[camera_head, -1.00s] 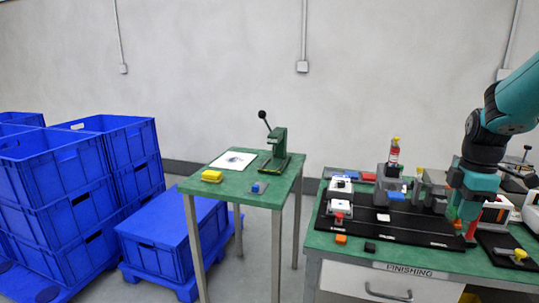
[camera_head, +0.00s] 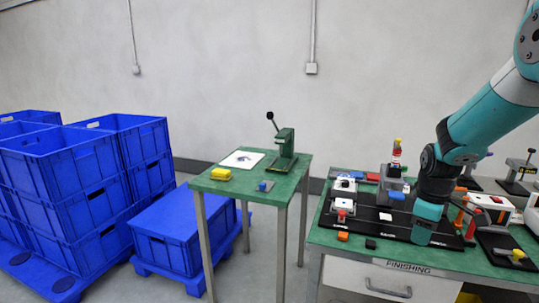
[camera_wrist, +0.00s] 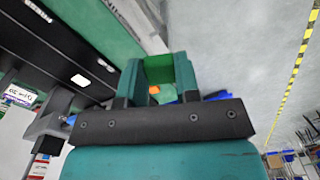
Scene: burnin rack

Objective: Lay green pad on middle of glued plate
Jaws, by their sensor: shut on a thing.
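My gripper (camera_head: 422,240) is over the front of the black board on the finishing bench, pointing down. In the wrist view its two teal fingers (camera_wrist: 158,72) are closed on a green piece, which I take for the green pad (camera_wrist: 158,66). The pad is hidden in the head view. I cannot tell for sure which piece is the glued plate. A pale plate (camera_head: 342,204) on a grey block at the board's left end is one candidate, left of my gripper and apart from it.
A red bottle (camera_head: 396,150) stands behind. A small green table (camera_head: 230,190) holds a hand press (camera_head: 284,145). Blue crates (camera_head: 70,175) stand at left.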

